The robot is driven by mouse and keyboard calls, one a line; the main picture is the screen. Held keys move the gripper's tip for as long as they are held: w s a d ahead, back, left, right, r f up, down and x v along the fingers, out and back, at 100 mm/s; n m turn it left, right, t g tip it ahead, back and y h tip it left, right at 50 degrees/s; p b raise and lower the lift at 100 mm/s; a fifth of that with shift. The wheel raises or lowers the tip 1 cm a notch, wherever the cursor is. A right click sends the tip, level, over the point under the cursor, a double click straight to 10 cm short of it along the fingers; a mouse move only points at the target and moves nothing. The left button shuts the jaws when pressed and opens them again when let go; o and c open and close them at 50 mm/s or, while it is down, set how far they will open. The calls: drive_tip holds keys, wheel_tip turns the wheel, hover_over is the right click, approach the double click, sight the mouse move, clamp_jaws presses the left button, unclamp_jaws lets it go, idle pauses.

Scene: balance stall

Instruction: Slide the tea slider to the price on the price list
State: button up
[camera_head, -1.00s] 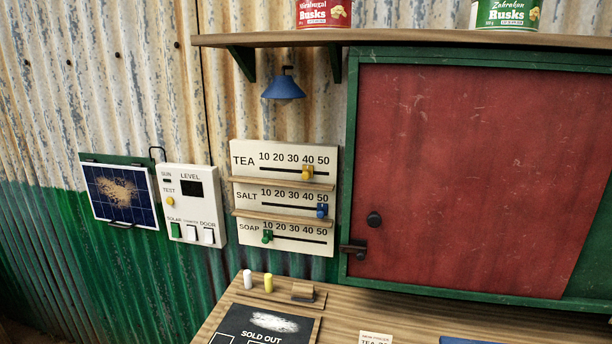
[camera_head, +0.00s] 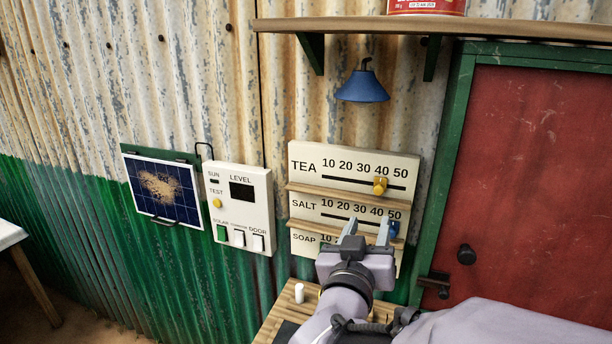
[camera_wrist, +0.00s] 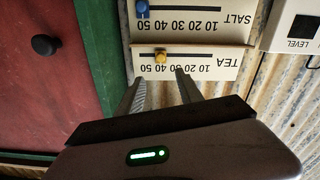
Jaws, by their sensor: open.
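The tea slider (camera_head: 380,185) is a yellow knob on the top track of the white price board (camera_head: 298,150), about under the 40. In the wrist view, which shows the board upside down, the tea slider (camera_wrist: 161,56) lies beyond and between my fingertips. My gripper (camera_head: 367,229) is open and empty, with its fingers pointing at the board below the tea row in the head view. In the wrist view my gripper (camera_wrist: 160,76) is apart from the knob, as far as I can tell. The price list is not in view now.
The blue salt slider (camera_head: 393,228) sits near 50; the soap row is mostly hidden behind my gripper. Narrow wooden ledges (camera_head: 310,191) separate the rows. A blue lamp (camera_head: 362,86) hangs above. A control box (camera_head: 262,190) stands left, a red door (camera_head: 520,190) right.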

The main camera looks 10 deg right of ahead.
sight(378, 192)
drive_tip(key=x, duration=1.3)
drive_tip(key=shift+w, duration=0.1)
clamp_jaws()
idle(0.7)
